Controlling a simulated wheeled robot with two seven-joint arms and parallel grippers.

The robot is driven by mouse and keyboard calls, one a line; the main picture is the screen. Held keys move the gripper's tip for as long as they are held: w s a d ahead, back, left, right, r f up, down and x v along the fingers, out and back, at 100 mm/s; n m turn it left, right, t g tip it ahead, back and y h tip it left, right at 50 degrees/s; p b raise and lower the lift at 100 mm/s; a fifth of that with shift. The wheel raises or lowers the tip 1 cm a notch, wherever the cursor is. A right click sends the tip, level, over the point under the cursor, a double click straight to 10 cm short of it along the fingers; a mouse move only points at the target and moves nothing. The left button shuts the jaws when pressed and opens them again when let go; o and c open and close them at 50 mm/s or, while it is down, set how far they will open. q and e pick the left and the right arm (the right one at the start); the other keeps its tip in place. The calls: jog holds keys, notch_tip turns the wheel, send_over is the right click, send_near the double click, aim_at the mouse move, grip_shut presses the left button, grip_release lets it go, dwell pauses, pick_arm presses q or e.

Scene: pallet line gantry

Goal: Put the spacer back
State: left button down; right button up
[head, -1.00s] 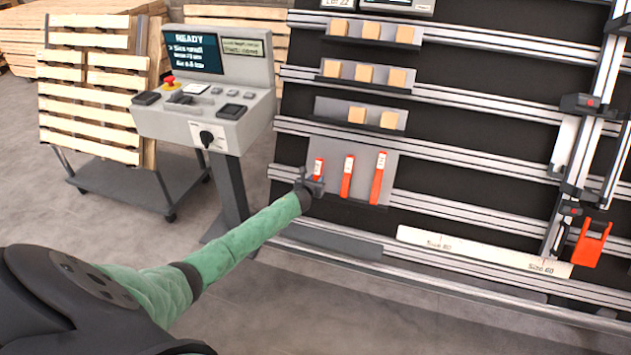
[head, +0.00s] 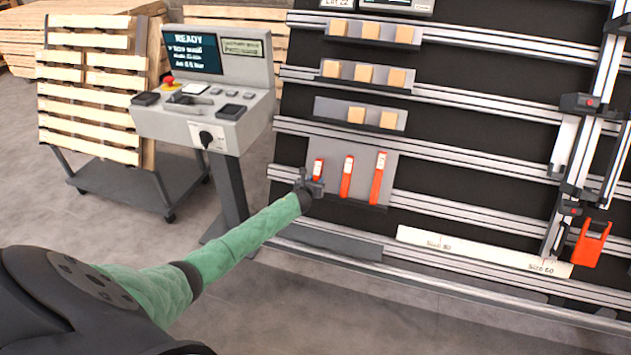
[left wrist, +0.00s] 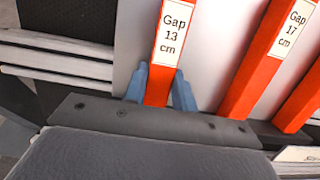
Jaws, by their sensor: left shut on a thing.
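Three orange spacers stand on a grey back plate (head: 335,150) on the rack. The leftmost spacer (head: 318,168), labelled "Gap 13 cm", also shows upright in the left wrist view (left wrist: 165,75). My left gripper (head: 314,184) is at its lower part, and in the left wrist view its blue fingertips (left wrist: 160,88) close on both sides of it. A dark ledge (left wrist: 150,122) lies just in front of its lower end; whether the spacer touches it is hidden. The middle spacer (head: 347,178), labelled "Gap 17 cm", and the taller right spacer (head: 378,178) stand beside it. My right gripper is not visible.
Shelves with wooden blocks (head: 363,73) are above the spacers. A control console (head: 205,110) stands left of the rack. An orange clamp piece (head: 590,245) and a white size strip (head: 470,250) are at lower right.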

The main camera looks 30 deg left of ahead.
pick_arm(q)
jog(key=shift+f, duration=0.1)
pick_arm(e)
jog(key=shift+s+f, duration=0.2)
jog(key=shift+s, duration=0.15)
pick_arm(q)
jog(key=c, duration=1.1)
grip_release()
jog(key=shift+o, duration=0.2)
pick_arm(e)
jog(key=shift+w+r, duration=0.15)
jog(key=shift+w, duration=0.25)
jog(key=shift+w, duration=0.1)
